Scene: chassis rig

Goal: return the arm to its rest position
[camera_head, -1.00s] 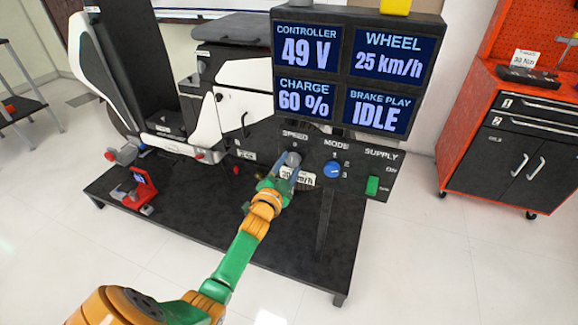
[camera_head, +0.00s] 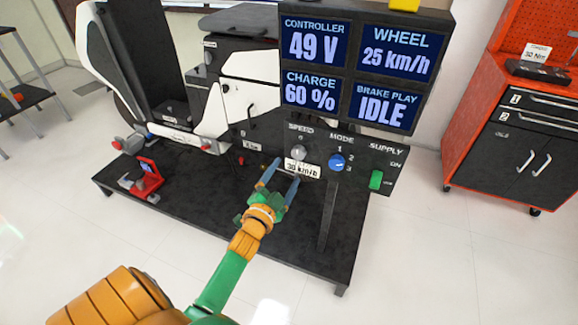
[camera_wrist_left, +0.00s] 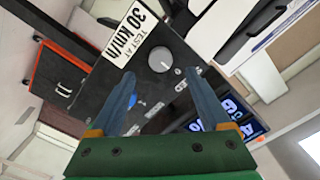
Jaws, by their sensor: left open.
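My left gripper (camera_head: 279,176) is open and empty in the head view. It is in front of the control panel, a little below and left of the grey speed knob (camera_head: 298,153). In the left wrist view its two fingers (camera_wrist_left: 157,92) stand apart, with the speed knob (camera_wrist_left: 160,60) beyond them, not held. My left arm (camera_head: 222,283) reaches up from the lower left. My right gripper is not in view.
The control panel also has a blue mode knob (camera_head: 336,162) and a green supply switch (camera_head: 376,180). Above it a display (camera_head: 355,65) reads 49 V, 25 km/h, 60 % and IDLE. A red stand (camera_head: 149,178) is on the black platform (camera_head: 215,215). An orange cabinet (camera_head: 462,130) stands right.

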